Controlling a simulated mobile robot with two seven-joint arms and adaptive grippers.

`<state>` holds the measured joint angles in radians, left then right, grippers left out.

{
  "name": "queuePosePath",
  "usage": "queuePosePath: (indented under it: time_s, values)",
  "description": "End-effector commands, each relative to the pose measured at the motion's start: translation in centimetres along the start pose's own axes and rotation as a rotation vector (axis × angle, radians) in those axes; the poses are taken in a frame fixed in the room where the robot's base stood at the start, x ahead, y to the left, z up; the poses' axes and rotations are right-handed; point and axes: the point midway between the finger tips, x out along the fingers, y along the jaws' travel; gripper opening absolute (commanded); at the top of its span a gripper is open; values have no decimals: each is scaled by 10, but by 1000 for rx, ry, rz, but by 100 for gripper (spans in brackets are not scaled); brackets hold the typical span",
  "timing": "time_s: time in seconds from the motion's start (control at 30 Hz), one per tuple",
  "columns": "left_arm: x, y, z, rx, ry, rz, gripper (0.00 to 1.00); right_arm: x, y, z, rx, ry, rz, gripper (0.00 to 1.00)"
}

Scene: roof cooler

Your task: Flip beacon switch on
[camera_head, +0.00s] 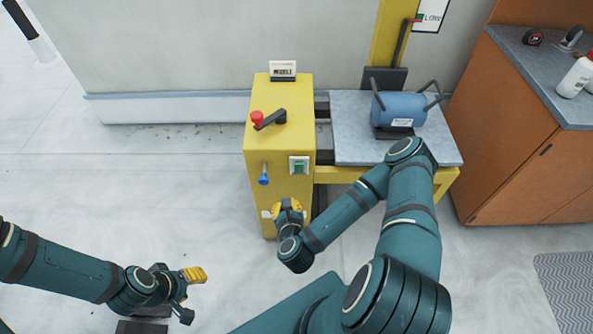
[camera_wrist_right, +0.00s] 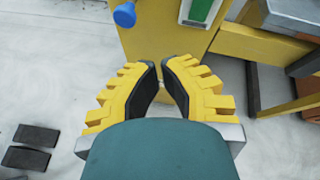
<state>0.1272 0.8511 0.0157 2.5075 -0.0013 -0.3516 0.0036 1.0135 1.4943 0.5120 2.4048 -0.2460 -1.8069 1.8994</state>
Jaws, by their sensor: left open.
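A yellow control cabinet (camera_head: 257,150) carries a green-and-white switch (camera_head: 299,167), a blue knob (camera_head: 263,175) and a black lever with a red knob (camera_head: 269,120). No beacon label is readable, so I cannot tell which is the beacon switch. My right gripper (camera_head: 288,206) is low in front of the cabinet, below the switch and knob. In the right wrist view its yellow fingers (camera_wrist_right: 159,72) lean together with a narrow gap, and nothing is visibly held. The blue knob (camera_wrist_right: 125,14) and green switch (camera_wrist_right: 199,10) show above them. My left gripper (camera_head: 192,293) is open and empty at lower left.
A grey-topped bench (camera_head: 350,145) adjoins the cabinet and holds a blue cylinder (camera_head: 401,109) with handles. A small sign (camera_head: 283,69) stands on the cabinet. An orange-brown counter (camera_head: 510,130) blocks the right. The floor left of the cabinet is clear.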

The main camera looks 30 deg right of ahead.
Motion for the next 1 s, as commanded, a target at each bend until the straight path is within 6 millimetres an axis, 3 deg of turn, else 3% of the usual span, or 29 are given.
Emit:
queuePosePath:
  time_s: [0.1,0.2,0.63,0.77,1.0]
  values:
    - [-3,1,0,0,-2,0,46,-2,-22,1,189,-13,-116,0]
    - [-4,1,0,0,-2,0,46,-3,-29,1,260,-24,-159,0]
    - [-2,1,0,0,-2,0,46,0,-32,1,273,-29,-167,0]
    - [1,0,0,0,-1,0,46,14,-34,0,270,-31,-168,0]
    - [11,-4,-1,1,4,0,46,59,-42,0,270,-32,-169,0]
